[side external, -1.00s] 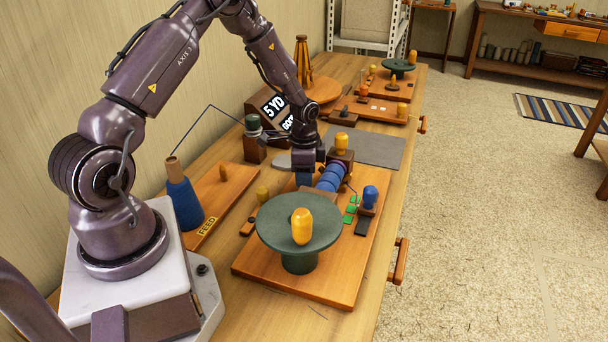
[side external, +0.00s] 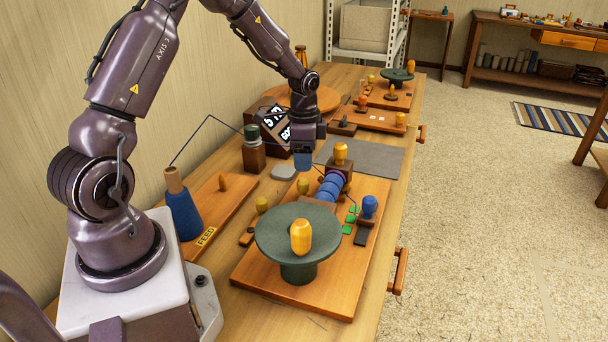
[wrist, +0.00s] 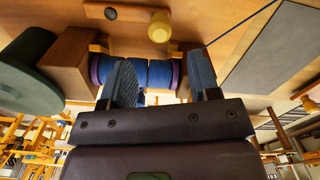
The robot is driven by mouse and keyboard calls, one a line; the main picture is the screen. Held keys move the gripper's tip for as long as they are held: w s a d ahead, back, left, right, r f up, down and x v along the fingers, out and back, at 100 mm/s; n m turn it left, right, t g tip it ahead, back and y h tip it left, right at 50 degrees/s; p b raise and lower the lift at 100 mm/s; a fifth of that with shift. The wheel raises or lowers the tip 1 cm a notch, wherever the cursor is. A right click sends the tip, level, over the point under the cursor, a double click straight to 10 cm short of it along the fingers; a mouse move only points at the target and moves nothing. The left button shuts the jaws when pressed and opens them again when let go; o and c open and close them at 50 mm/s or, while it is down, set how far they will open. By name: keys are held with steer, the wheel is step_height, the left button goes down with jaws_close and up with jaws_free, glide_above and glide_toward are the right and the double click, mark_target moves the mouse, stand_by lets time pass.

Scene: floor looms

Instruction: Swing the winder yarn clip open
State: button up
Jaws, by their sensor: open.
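The winder stands on an orange wooden board (side external: 335,290). It has a green disc (side external: 270,238) with a yellow knob (side external: 301,237) and a spool wound with blue yarn (side external: 330,187). A wooden block with a yellow knob (side external: 340,152) stands at its far end. Another small yellow knob (side external: 303,186) stands left of the spool. I cannot tell for certain which part is the yarn clip. My gripper (side external: 303,164) is above and left of the spool, open and empty. In the wrist view, its blue-padded fingers (wrist: 163,82) appear in front of the spool (wrist: 150,72), and a yellow knob (wrist: 160,27) lies beyond.
A blue knob (side external: 369,206) and green squares (side external: 350,219) sit right of the spool. The feed board (side external: 220,205) with a blue yarn cone (side external: 183,213) is at left. A tensioner post (side external: 253,152) and sign (side external: 276,124) stand behind.

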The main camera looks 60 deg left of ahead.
mark_target(304, 181)
steer(key=shift+r, duration=2.3)
steer(key=s+d+r+n+t, duration=0.5)
steer(key=s+d+r, duration=1.2)
steer(key=s+d, duration=0.1)
steer(key=shift+d+r+n+t, duration=0.3)
steer(key=shift+d+r, duration=0.1)
steer(key=shift+d, duration=0.05)
